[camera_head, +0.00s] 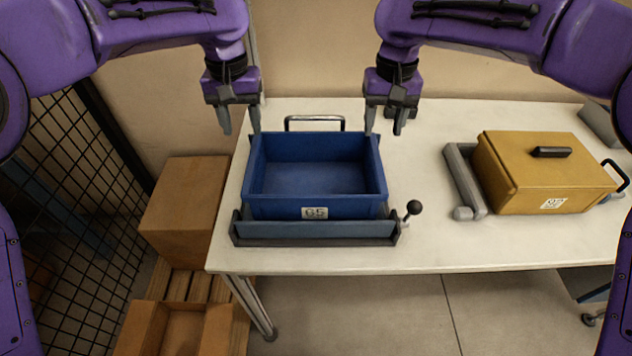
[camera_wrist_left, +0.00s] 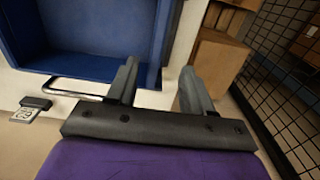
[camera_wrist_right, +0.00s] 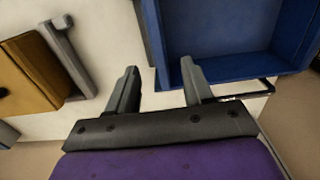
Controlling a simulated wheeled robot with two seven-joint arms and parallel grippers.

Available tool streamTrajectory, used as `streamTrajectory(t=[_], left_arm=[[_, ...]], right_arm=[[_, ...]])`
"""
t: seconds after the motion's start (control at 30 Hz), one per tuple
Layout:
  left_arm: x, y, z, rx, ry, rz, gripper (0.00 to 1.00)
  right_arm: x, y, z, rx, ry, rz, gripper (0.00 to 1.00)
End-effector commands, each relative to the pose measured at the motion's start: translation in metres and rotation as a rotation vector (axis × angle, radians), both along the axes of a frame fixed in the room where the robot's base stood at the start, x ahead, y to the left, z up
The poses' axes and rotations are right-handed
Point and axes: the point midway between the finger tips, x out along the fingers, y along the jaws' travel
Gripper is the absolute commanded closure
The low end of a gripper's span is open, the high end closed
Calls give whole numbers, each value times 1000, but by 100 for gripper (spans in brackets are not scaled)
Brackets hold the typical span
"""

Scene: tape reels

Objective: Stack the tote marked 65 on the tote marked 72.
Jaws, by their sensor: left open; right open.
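The blue open tote marked 65 (camera_head: 315,207) is upright and empty in a dark frame (camera_head: 318,240) on the white table. A yellow lidded tote (camera_head: 545,170) with a black handle on top stands at the right; its label (camera_head: 553,203) is too small to read surely. My left gripper (camera_head: 240,121) is open by the blue tote's far left corner. In the left wrist view the tote's side wall (camera_wrist_left: 164,35) lines up between the fingers. My right gripper (camera_head: 385,122) is open by the far right corner, with the wall also between its fingers in the right wrist view (camera_wrist_right: 153,40). Neither grips it.
A metal handle loop (camera_head: 314,119) rises behind the blue tote. A black-knobbed lever (camera_head: 412,208) stands at the frame's right. A grey bracket (camera_head: 463,180) stands beside the yellow tote. Cardboard boxes (camera_head: 183,210) and a mesh fence (camera_head: 65,215) are at the left.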

Motion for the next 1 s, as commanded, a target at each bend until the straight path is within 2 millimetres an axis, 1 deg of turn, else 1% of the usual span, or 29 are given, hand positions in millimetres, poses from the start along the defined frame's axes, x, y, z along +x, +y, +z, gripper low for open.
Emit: streamTrajectory(t=[0.03,0.37,0.47,0.57,0.8,0.9,1.0], left_arm=[[1,-2,-7,0,-1,-3,49],[7,-8,-9,0,5,-15,49],[7,-8,-14,0,6,-14,49],[7,-7,-28,0,8,-13,49],[6,-6,-75,0,9,-11,49],[5,-6,-92,-1,7,-10,49],[5,-6,-104,0,7,-10,49]], right_arm=[[0,-2,-7,0,-1,-3,49],[3,-9,-9,0,6,-15,49],[3,-8,-15,1,8,-15,49],[3,-8,-27,1,8,-14,49],[3,-7,-75,1,9,-13,49],[2,-6,-91,1,9,-11,49],[2,-6,-104,1,7,-11,49]])
